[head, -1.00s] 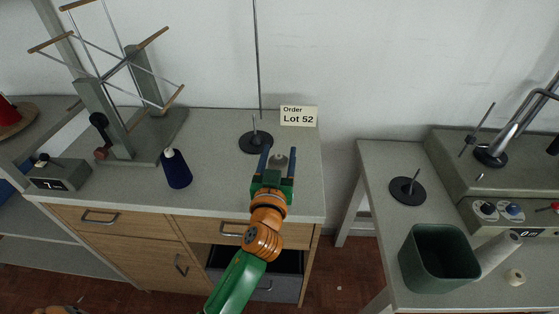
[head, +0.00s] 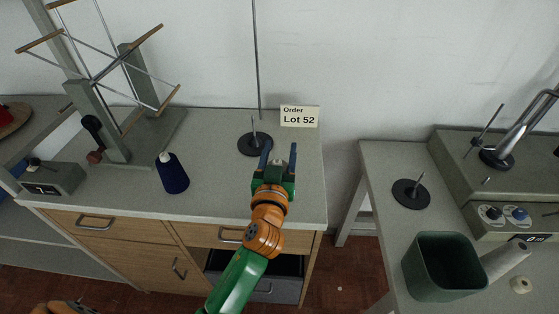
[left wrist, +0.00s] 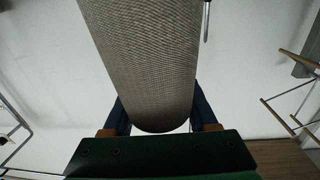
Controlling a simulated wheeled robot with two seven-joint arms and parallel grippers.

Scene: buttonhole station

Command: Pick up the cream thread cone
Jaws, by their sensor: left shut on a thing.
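My left gripper (head: 279,160) is shut on the cream thread cone, over the right part of the wooden cabinet's grey top. In the left wrist view the cone (left wrist: 150,60) is large and close, a finely ribbed body that looks greyish beige in the shade. Its rounded lower end sits between the two blue fingers, above the green palm. In the head view only a small grey bit of it shows between the fingers, so I cannot tell its height above the top. My right gripper is not in view.
A navy cone (head: 172,173) stands to the left, near the yarn winder (head: 110,120). A black spindle base (head: 255,144) with a pin is just behind my gripper. The Lot 52 card (head: 299,116) is at the back. The right table holds another spindle base (head: 410,193) and a green bin (head: 440,265).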

